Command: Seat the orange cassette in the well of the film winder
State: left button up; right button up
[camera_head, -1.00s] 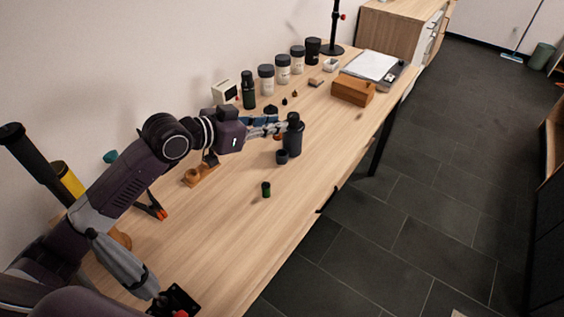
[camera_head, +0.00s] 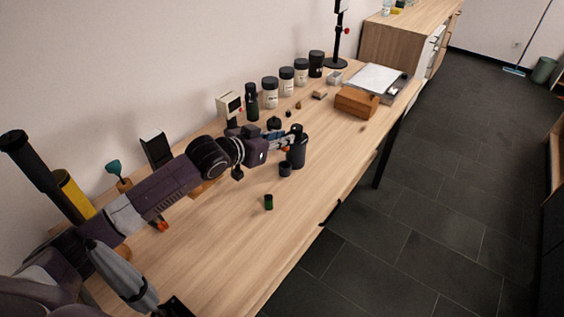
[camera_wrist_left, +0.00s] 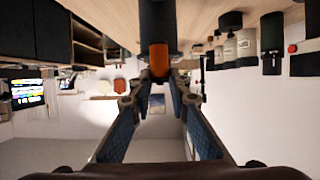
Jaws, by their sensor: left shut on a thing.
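The orange cassette (camera_wrist_left: 158,60) is between the fingertips of my left gripper (camera_wrist_left: 157,78) in the left wrist view. In the head view my left gripper (camera_head: 285,143) is shut right beside a tall black canister (camera_head: 297,155); only a speck of orange shows there. In the wrist view the black canister (camera_wrist_left: 158,20) is just beyond the cassette; I cannot tell whether they touch. A low wooden-based piece (camera_head: 204,188), possibly the film winder, is mostly hidden under my left arm, and its well cannot be made out.
Several jars (camera_head: 286,80) and a dark green bottle (camera_head: 252,102) line the wall side. A brown box (camera_head: 356,102) is farther back. The table's front area is clear.

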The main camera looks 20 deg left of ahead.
aim_at(289, 159)
pick_arm(q)
notch_tip(289, 159, down, 9)
jog(key=shift+f, duration=0.1)
dwell(0.3)
jog(key=shift+f, duration=0.1)
jog(key=o, duration=0.9)
jog(key=shift+c, duration=0.2)
jog(key=v, duration=1.2)
